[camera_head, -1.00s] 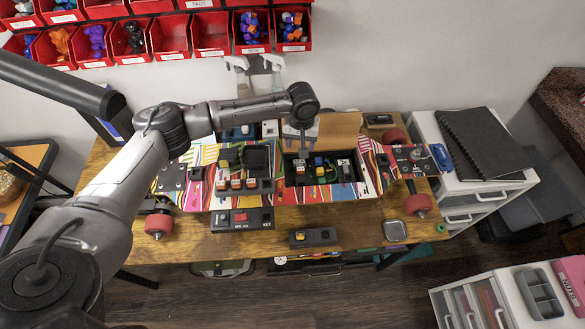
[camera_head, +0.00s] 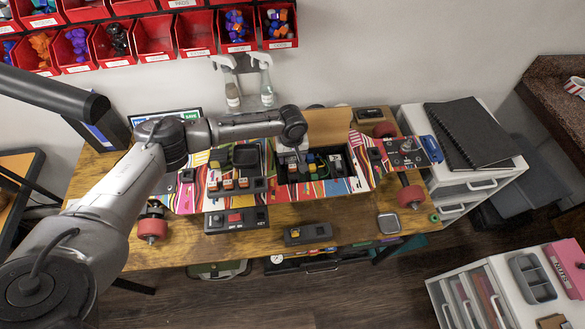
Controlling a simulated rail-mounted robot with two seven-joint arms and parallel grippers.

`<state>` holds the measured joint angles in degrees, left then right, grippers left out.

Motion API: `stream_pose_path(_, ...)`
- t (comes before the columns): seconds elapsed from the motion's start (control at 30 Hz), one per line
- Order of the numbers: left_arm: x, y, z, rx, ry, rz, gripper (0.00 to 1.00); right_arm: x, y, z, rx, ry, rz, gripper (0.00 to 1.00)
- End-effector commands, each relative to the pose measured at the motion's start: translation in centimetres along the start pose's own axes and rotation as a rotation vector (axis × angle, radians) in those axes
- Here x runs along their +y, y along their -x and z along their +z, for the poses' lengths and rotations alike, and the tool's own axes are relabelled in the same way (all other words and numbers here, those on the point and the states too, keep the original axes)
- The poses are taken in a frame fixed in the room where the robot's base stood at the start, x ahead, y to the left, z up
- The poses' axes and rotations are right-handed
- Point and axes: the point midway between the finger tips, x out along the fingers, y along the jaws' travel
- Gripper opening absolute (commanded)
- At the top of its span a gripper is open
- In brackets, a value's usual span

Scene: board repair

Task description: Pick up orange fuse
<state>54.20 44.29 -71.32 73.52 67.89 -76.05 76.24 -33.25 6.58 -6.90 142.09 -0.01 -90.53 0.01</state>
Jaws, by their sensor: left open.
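The long board (camera_head: 202,200) with a multicoloured striped deck lies on the wooden table. Three small orange-and-white blocks (camera_head: 228,184) sit in a row on its left part. An open dark compartment (camera_head: 340,186) right of the middle holds small coloured parts, among them yellow (camera_head: 293,169), green and blue ones. I cannot tell for certain which part is the orange fuse; it may be hidden by the gripper. My left gripper (camera_head: 291,162) is open and points down over the left end of this compartment. Its fingertips are hard to make out. My right gripper is not in view.
A dark panel with a red switch (camera_head: 236,218) and a small dark module (camera_head: 308,235) lie in front of the board. Red bins (camera_head: 155,38) hang at the back, above two spray bottles (camera_head: 266,88). A white drawer unit (camera_head: 470,185) stands right.

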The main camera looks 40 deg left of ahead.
Motion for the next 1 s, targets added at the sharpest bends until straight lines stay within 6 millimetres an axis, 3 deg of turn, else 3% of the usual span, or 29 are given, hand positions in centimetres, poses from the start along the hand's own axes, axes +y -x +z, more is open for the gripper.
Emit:
stream_pose_path(0.4, 0.2, -4.6, 0.4, -0.001, 0.000, -0.001, 0.60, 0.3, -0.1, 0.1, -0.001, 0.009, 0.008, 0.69)
stream_pose_path(0.77, 0.2, -5.2, 0.4, 0.000, -0.001, 0.000, 0.60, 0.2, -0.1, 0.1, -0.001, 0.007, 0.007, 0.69)
stream_pose_path(1.0, 0.2, -5.2, 0.4, 0.000, 0.000, 0.000, 0.37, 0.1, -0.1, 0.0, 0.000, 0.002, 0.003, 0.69)
